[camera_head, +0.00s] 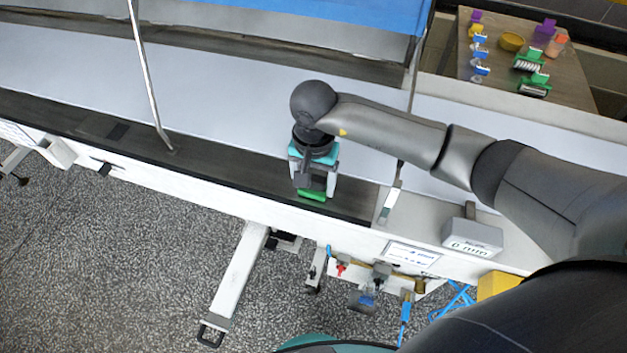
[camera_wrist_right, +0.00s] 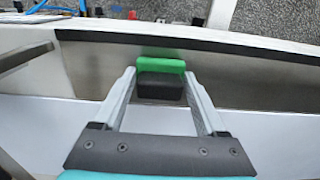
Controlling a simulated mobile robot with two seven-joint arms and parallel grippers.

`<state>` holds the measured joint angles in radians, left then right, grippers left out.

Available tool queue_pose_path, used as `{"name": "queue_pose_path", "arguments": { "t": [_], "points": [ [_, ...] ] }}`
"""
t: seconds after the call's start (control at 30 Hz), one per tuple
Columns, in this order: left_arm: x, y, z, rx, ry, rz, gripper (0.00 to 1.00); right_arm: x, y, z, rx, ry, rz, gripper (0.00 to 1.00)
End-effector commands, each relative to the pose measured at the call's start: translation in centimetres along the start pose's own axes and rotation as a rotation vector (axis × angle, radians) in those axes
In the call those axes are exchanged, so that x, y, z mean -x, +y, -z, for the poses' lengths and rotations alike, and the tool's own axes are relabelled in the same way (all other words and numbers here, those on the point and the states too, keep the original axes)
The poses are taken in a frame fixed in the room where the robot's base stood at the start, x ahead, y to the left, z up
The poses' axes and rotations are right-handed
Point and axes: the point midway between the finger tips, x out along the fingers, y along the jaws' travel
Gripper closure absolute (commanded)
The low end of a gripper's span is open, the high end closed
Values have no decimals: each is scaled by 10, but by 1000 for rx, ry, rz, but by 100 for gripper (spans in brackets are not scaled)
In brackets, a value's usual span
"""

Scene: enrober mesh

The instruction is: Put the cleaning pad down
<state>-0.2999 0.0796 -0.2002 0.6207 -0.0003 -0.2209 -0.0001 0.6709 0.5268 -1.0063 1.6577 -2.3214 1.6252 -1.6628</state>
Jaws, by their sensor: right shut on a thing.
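The cleaning pad, with a green edge and a dark body, shows at the tip of my right gripper in the head view (camera_head: 313,195). In the right wrist view the pad (camera_wrist_right: 161,66) sits between the two grey fingers. My right gripper (camera_head: 317,183) is shut on it, pointing down at the dark strip (camera_head: 235,176) along the machine's near edge. I cannot tell whether the pad touches the strip or is just above it. The fingers hide part of the pad. My left gripper is not in view.
A small display box (camera_head: 472,236) stands on the ledge to the right. A thin metal post (camera_head: 150,75) rises from the dark strip on the left. The strip left of the gripper is mostly clear.

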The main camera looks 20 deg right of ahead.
Motion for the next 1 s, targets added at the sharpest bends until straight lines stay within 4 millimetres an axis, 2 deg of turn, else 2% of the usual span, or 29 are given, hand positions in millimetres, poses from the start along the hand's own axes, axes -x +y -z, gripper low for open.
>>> {"name": "queue_pose_path", "arguments": {
  "t": [0.07,0.43,0.47,0.5,0.67,1.0],
  "points": [
    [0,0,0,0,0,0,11,-6,0,0,1,0,1,70],
    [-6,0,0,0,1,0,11,-10,0,0,1,2,1,70],
    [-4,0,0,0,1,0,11,-9,0,0,1,2,1,23],
    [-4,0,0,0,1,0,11,-9,0,0,1,2,1,18],
    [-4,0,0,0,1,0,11,-8,0,0,1,1,1,0],
    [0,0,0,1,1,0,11,-5,0,0,1,0,1,0]
  ]
}}
